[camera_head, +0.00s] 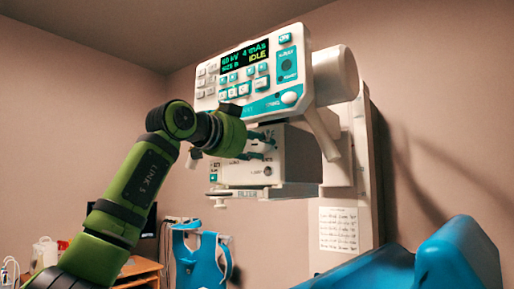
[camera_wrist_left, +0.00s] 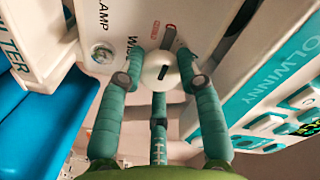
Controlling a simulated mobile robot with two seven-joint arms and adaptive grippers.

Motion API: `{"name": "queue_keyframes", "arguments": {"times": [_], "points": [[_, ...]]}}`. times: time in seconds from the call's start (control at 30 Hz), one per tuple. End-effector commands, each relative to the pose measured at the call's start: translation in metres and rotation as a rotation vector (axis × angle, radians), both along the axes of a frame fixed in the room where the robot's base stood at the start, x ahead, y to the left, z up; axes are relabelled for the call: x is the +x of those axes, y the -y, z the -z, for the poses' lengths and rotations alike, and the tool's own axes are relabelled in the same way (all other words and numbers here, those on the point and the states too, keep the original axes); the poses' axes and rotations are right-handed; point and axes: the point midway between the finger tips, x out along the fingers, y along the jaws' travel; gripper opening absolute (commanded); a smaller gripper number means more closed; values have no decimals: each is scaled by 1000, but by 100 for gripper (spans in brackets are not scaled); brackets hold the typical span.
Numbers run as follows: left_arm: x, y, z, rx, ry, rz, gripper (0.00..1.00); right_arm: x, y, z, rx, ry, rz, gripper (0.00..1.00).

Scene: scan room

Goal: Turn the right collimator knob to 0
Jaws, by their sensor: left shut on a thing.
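The collimator box (camera_head: 235,173) hangs below the control console in the head view. My left gripper (camera_head: 262,143) reaches its front face from the left, covering the knob there. In the left wrist view, a white round knob (camera_wrist_left: 160,72) with a dark pointer slot sits between the fingertips of my left gripper (camera_wrist_left: 162,60). The fingers are shut on the knob from both sides, with a third finger below. My right gripper is not in view.
The console (camera_head: 255,75) with its lit display is close above the gripper. A round lamp button (camera_wrist_left: 101,53) is beside the knob. A blue padded table (camera_head: 440,262) is at the lower right, and a wooden desk (camera_head: 140,270) is at the lower left.

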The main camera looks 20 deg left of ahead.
Motion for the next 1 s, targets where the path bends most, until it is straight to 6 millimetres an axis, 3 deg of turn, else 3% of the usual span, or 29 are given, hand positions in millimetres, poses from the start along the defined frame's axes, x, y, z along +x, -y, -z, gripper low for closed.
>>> {"name": "queue_keyframes", "arguments": {"times": [0.63, 0.67, 0.7, 0.73, 1.0], "points": [[0, 0, 0, -50, -17, 0, 3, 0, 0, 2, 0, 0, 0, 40], [0, 0, 0, -50, -17, 0, 39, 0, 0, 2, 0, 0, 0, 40], [0, 0, 0, -50, -17, 0, 55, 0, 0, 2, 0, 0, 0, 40], [0, 0, 0, -50, -17, 0, 59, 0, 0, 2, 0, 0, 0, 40], [0, 0, 0, -49, -16, 0, 59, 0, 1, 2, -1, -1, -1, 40]]}}
